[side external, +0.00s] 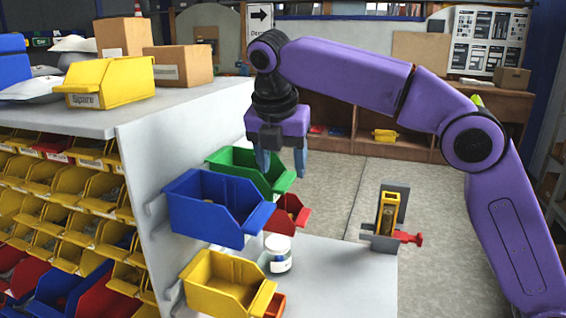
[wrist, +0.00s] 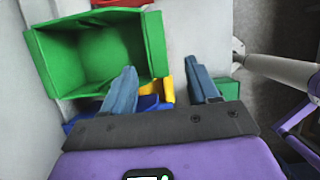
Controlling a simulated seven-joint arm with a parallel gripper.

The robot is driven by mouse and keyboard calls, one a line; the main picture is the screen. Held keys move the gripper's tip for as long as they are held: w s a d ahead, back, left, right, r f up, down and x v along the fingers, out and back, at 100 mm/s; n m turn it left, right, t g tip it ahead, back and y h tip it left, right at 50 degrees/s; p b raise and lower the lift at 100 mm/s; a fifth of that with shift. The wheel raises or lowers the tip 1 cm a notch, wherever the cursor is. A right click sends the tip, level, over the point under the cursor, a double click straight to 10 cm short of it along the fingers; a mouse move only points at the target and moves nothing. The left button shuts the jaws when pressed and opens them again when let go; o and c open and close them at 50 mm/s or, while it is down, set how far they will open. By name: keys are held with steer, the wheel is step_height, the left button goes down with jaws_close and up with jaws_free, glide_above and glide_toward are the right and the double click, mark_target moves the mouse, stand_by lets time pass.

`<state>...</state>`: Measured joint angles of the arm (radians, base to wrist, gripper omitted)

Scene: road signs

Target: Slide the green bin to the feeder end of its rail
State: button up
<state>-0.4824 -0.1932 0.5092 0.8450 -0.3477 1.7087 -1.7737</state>
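The green bin (side external: 222,157) hangs on the side of the white cabinet, behind the blue bin; in the side view the blue bin hides its lower part. In the wrist view the green bin (wrist: 62,62) is at the upper left, empty inside. My gripper (side external: 281,165) is over the front edge of the green bin, pointing down, its two blue fingers apart with nothing held.
A blue bin (side external: 205,210) is nearest in front of the green one. A red bin (side external: 285,222), a yellow bin (side external: 215,285) and a jar (side external: 278,262) are lower. A yellow-and-grey fixture with a red knob (side external: 388,212) stands at the right of the light surface (side external: 340,280).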

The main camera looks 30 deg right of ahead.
mark_target(284, 181)
steer(key=shift+w+r+m+t, duration=0.15)
steer(key=shift+r+m+t, duration=0.15)
steer(key=shift+r, duration=0.3)
steer(key=shift+f, duration=0.1)
steer(key=shift+x, duration=3.65)
steer(key=shift+d, duration=0.1)
steer(key=c, duration=1.1)
